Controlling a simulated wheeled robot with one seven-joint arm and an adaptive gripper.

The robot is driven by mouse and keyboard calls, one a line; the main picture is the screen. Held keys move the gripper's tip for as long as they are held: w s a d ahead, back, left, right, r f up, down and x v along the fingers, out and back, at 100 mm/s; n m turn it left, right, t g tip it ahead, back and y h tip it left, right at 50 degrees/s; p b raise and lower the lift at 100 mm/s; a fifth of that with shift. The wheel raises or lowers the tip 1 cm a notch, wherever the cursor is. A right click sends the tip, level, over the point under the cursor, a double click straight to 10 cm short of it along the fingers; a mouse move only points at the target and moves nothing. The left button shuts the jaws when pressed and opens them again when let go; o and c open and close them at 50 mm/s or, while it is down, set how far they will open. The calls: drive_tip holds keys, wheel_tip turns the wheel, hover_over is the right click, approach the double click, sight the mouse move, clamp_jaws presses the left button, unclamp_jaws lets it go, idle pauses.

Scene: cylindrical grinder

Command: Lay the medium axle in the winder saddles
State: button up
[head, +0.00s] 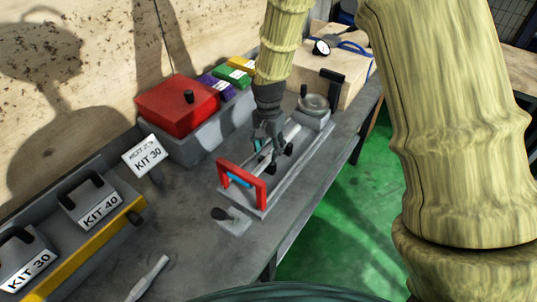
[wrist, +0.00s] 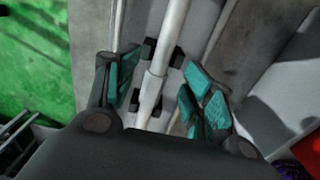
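A pale stepped axle (wrist: 159,62) lies between my fingers in the wrist view, running lengthwise between paired black saddle blocks (wrist: 150,48). It appears to rest in them, though full seating cannot be told. My gripper (wrist: 160,88) is open, with teal pads on either side of the axle and gaps between. In the head view my gripper (head: 268,152) points down over the winder (head: 285,172), a long grey fixture with a red bracket (head: 243,185) at its near end. My fingers partly hide the axle there.
A grey bin with a red box (head: 180,105) stands left of the winder. A pale rod-like piece (head: 148,278) lies at the front. A wooden block (head: 315,75) stands behind. The bench edge is at right.

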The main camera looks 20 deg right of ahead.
wheel_tip(320, 180, up, 9)
drive_tip(key=b, duration=0.2)
idle(0.3)
idle(1.3)
